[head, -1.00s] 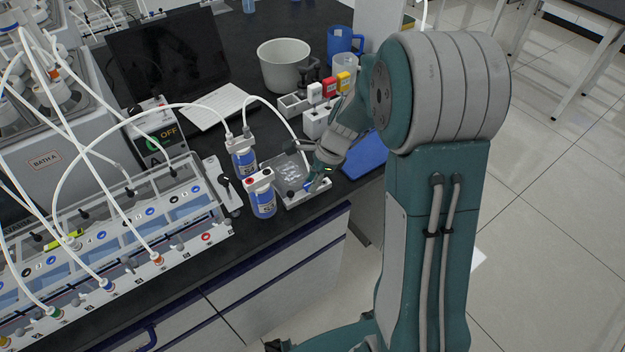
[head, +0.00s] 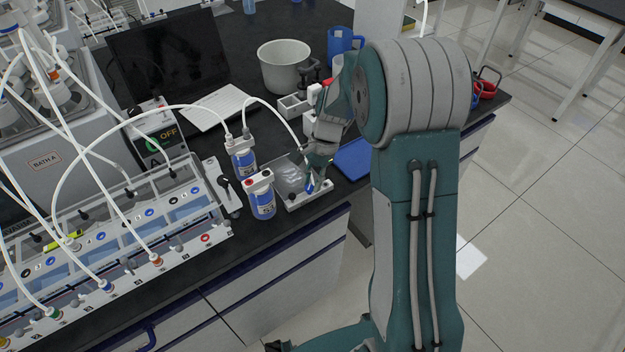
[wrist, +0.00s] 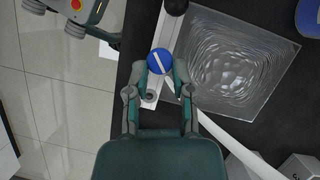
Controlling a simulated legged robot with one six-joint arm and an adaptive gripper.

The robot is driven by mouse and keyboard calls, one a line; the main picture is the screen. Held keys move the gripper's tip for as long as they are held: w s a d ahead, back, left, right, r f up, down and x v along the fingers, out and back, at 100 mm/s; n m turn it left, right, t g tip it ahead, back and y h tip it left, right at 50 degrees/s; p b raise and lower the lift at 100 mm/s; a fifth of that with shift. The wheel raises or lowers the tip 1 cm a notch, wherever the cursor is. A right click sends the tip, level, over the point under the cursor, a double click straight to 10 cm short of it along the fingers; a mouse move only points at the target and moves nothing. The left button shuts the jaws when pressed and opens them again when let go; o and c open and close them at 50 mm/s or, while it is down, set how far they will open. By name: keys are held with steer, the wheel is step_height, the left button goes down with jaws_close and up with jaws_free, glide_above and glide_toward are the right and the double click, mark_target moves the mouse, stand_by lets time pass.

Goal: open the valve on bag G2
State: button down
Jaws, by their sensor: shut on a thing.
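In the wrist view a clear gas bag (wrist: 240,60) with a wrinkled surface lies flat by the bench edge. A white strip runs along its side and carries a round blue valve knob (wrist: 160,61) with a white line across it. My gripper (wrist: 160,72) is shut on this knob, one finger on each side. In the head view my gripper (head: 318,165) reaches down to the strip at the bag's (head: 291,177) front right, where a bit of the blue knob (head: 309,186) shows. No G2 label is readable.
Two blue-filled bottles (head: 262,197) stand left of the bag. A white tube (head: 280,112) arcs to it. A blue flat item (head: 354,158) lies to its right, and a grey pot (head: 284,66) stands behind. The bench edge is close in front.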

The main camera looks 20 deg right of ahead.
steer(key=n, duration=0.2)
steer(key=n+g+h, duration=0.1)
steer(key=n, duration=0.2)
steer(key=shift+a+f+n+g+h, duration=0.15)
steer(key=shift+f+n+g+h, duration=0.05)
steer(key=shift+n+g+h, duration=0.1)
steer(key=shift+n+h, duration=0.8)
steer(key=shift+n, duration=1.4)
steer(key=shift+c, duration=2.3)
jaws_free()
steer(key=shift+w+r, duration=0.1)
steer(key=v, duration=1.2)
steer(key=shift+w, duration=0.2)
